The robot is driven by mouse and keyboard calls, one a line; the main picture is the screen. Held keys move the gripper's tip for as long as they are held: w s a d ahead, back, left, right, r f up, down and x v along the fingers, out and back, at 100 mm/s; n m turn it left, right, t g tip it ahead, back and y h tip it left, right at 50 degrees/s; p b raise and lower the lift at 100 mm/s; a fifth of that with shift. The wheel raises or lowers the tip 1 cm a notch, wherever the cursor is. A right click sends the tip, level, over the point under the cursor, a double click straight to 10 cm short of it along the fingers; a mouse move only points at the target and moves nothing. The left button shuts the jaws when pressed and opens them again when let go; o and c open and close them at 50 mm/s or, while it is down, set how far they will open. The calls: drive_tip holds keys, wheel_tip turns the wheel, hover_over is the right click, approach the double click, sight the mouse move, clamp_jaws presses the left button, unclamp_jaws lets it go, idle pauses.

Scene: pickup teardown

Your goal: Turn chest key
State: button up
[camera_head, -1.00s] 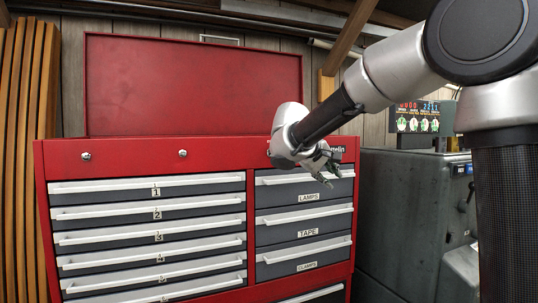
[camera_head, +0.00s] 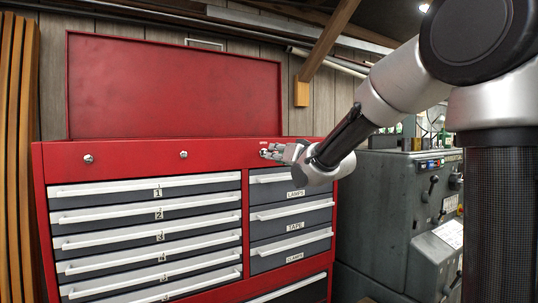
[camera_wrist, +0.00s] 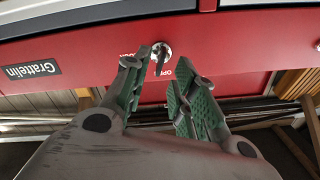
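The red tool chest (camera_head: 110,152) stands ahead with its lid raised. In the wrist view, a silver key lock with its key (camera_wrist: 160,52) sits on the red front, beside small white lettering that includes "OPEN". My gripper (camera_wrist: 162,62) is open, one green-padded finger on each side of the key. The fingertips are close to the key; I cannot tell whether either touches it. In the head view my gripper (camera_head: 268,152) is at the right part of the chest's top band, and the lock behind it is not clear.
Two round locks, one left (camera_head: 88,159) and one middle (camera_head: 183,154), sit on the same band. Drawers with white handles (camera_head: 150,186) below look shut. A grey machine (camera_head: 385,200) stands to the right, beside my arm. Wooden boards (camera_head: 18,150) stand at the left.

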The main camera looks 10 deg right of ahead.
sight(269, 151)
drive_tip(key=x, duration=0.5)
drive_tip(key=shift+w+a, duration=0.1)
drive_tip(key=shift+w, duration=0.05)
drive_tip(key=shift+c, duration=0.2)
clamp_jaws()
